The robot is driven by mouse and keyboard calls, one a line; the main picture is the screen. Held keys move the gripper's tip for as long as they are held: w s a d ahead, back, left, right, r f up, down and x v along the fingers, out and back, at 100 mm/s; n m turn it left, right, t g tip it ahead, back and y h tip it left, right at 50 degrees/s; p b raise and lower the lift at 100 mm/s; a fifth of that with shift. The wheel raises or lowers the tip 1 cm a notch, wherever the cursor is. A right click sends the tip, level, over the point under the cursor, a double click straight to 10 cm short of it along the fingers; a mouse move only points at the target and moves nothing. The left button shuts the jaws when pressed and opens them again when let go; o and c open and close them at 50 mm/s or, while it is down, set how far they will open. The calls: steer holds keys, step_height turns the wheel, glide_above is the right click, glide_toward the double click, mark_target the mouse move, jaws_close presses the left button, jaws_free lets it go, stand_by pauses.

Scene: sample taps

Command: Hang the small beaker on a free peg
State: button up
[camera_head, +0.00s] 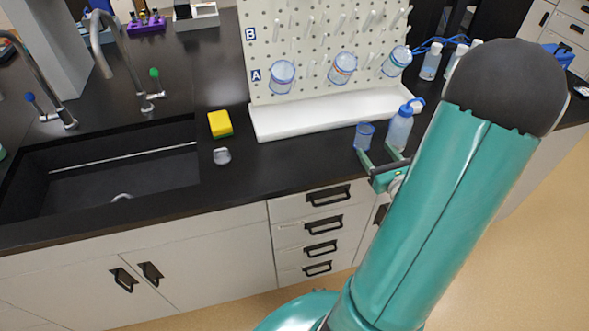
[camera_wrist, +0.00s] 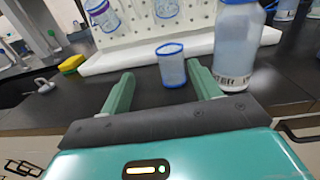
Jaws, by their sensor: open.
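The small beaker (camera_head: 365,135) has a blue rim and stands upright on the black counter in front of the rack's white tray. In the wrist view the small beaker (camera_wrist: 171,66) is ahead of my gripper, roughly between the lines of the two fingers. My gripper (camera_head: 383,155) is open and empty, low over the counter's front part; its green fingers (camera_wrist: 160,88) show apart in the wrist view. The white pegboard (camera_head: 320,25) has rows of pegs marked A and B. Several beakers hang on row A, including one at the left (camera_head: 282,77); several pegs in row B look bare.
A wash bottle (camera_head: 400,130) stands just right of the beaker, close to the right finger in the wrist view (camera_wrist: 238,45). The rack's white tray (camera_head: 330,114) lies behind. A yellow sponge (camera_head: 220,124), sink (camera_head: 100,170) and taps are left. More bottles (camera_head: 430,65) stand at right.

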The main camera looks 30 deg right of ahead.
steer(key=w+a+r+n+g+y, duration=0.1)
steer(key=w+a+r+n+y, duration=0.2)
steer(key=a+n+y, duration=0.4)
steer(key=w+a+r+n+g+y, duration=0.15)
steer(key=w+a+n+y, duration=0.25)
steer(key=a, duration=0.5)
steer(key=s+a+r+n+g+y, duration=0.2)
steer(key=s+a+n+g+y, duration=0.15)
steer(key=a+n+g, duration=0.7)
steer(key=s+a+r+n+t+h, duration=0.1)
steer(key=s+a+r+n+h, duration=0.6)
steer(key=n, duration=1)
steer(key=h, duration=0.3)
steer(key=shift+s+a+r, duration=0.25)
steer(key=shift+a+r, duration=0.05)
steer(key=shift+o, duration=0.5)
